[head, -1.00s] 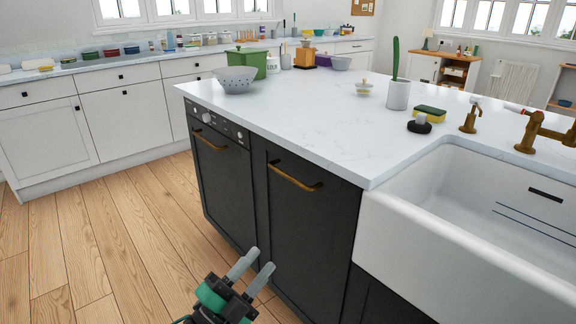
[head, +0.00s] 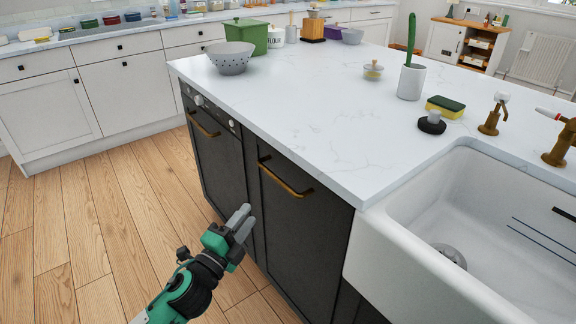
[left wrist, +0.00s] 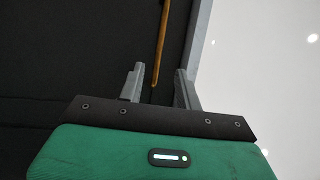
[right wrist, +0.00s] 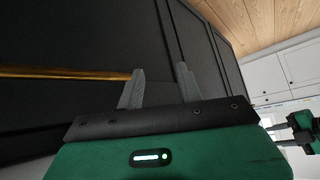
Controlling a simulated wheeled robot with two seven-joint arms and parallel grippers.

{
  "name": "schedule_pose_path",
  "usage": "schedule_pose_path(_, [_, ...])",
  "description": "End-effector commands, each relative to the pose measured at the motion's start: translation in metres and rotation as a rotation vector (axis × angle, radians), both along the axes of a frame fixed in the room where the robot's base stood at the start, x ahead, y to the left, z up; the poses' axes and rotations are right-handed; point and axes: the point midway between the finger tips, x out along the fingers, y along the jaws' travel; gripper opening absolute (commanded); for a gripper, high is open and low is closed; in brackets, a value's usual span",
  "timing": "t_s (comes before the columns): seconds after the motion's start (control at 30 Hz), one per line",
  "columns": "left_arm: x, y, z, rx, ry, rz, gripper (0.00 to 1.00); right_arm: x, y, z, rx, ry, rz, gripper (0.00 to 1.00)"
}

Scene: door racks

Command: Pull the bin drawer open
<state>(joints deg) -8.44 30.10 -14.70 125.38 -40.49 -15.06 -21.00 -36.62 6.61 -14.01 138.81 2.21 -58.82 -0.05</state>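The bin drawer has a tall matte black front (head: 293,235) in the island, with a brass bar handle (head: 285,178) near its top. The drawer front is flush with the island. My left gripper (head: 246,218) is open and empty, below and left of the handle in the head view. In the left wrist view a brass handle (left wrist: 160,45) shows beyond and between its parted fingers (left wrist: 159,70). My right gripper is outside the head view. In the right wrist view its fingers (right wrist: 160,70) are parted and empty, and a brass handle (right wrist: 65,73) runs to the left finger; contact is unclear.
A black dishwasher (head: 216,165) with its own brass handle stands left of the drawer. The white sink (head: 400,262) juts out at the right. The worktop (head: 300,125) overhangs above. The wooden floor (head: 100,235) is clear at the left.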

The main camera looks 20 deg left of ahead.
Motion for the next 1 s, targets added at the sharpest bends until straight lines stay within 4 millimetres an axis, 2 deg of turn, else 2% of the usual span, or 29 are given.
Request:
schedule_pose_path(0.27, [0.013,-0.003,0.003,0.002,-0.001,0.0,0.34,-0.002,-0.002,0.0,-0.006,0.014,-0.002,0.36])
schedule_pose_path(1.0, [0.11,-0.029,0.02,0.001,-0.001,0.001,0.34,-0.006,-0.011,0.001,-0.032,0.063,-0.012,0.36])
